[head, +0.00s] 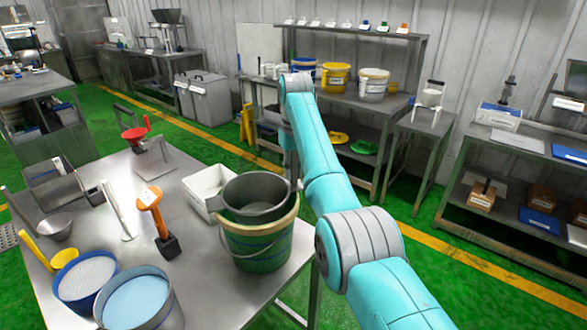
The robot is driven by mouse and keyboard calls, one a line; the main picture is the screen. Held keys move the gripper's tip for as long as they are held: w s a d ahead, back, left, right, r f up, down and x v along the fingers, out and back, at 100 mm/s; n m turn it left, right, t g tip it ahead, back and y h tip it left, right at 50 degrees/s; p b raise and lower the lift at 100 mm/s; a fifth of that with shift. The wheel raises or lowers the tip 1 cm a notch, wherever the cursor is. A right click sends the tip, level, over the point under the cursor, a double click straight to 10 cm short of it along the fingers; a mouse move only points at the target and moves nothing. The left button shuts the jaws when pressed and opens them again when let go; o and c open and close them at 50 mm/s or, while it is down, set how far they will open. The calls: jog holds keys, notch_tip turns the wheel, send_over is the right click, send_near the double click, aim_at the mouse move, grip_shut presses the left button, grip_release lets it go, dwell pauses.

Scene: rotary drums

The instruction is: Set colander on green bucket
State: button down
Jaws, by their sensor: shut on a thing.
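The green bucket (258,245) stands upright at the right end of the steel table, with a tan rim and a wire handle. The grey colander (252,188) is at the bucket's mouth. Its lower part is inside the rim and its upper edge stands above it. I cannot tell whether it rests on the rim or hangs just over it. My gripper (296,185) is at the colander's right side, shut on it, and is mostly hidden by my blue arm.
A white bin (206,188) stands close behind the bucket on the left. A blue-rimmed sieve (86,278) and a tub of blue contents (136,302) are at the front left. An orange-handled tool (151,198) stands mid-table. A shelf rack (350,100) with buckets is behind.

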jog(key=shift+f, duration=0.4)
jog(key=c, duration=1)
grip_release()
notch_tip(320, 180, up, 12)
jog(key=shift+d+r, duration=0.1)
